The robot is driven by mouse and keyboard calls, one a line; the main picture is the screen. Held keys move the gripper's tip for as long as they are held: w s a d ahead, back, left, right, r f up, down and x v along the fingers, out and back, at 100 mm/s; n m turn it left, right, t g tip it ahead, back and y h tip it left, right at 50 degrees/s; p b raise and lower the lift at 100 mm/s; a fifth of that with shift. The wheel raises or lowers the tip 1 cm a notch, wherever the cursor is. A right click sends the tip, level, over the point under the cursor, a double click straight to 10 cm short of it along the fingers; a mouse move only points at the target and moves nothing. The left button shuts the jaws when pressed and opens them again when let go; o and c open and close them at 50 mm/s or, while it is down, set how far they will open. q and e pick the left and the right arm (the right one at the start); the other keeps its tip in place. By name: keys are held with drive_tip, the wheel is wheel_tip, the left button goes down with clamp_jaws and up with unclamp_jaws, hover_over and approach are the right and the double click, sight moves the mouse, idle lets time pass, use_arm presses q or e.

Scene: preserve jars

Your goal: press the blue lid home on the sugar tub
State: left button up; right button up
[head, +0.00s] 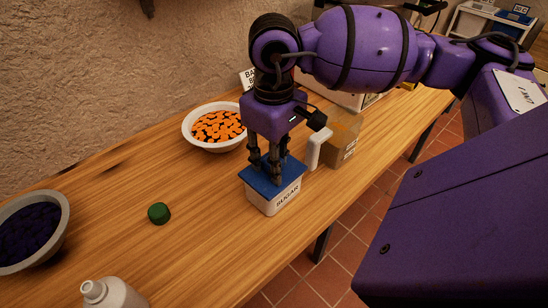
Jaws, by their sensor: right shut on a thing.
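The sugar tub (281,199) is a white box labelled SUGAR, standing upright on the wooden table. The flat blue lid (260,181) lies over its top; I cannot tell whether its edges are fully down all round. My right gripper (275,180) points straight down with its fingertips at the middle of the lid, shut on it. The fingers hide the part of the lid that they grip. My left gripper is not in view.
A white bowl of orange and black pieces (219,127) stands behind the tub. A cardboard box (345,140) and a white handle-like piece (316,148) are close on the right. A green cap (159,213), a dark-filled bowl (63,215) and a pale bottle (112,294) are left.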

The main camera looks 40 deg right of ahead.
drive_tip(key=shift+f, duration=0.2)
drive_tip(key=o, duration=1.1)
drive_tip(key=shift+c, duration=0.2)
drive_tip(key=shift+r, duration=0.1)
wheel_tip(320, 180, up, 12)
